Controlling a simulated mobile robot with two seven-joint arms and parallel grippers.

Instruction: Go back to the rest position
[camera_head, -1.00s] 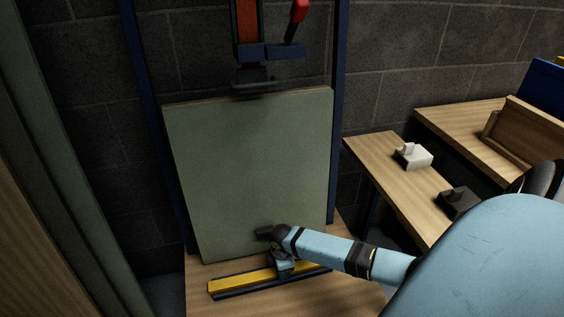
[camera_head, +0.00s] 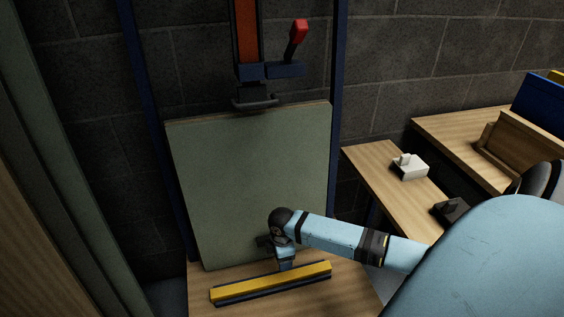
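My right arm (camera_head: 337,233) comes in from the right and reaches across the front of a grey-green panel (camera_head: 245,170). Its wrist bends down in front of the panel's lower right part, just above a yellow bar (camera_head: 270,281). Nothing is clearly seen held. My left gripper is out of view.
The panel leans upright in a dark blue frame (camera_head: 337,120), under a clamp with a red handle (camera_head: 298,32). On the right, a wooden bench (camera_head: 385,170) carries a white block tool (camera_head: 410,168) and a dark one (camera_head: 450,209). A green curtain-like surface (camera_head: 50,170) stands at left.

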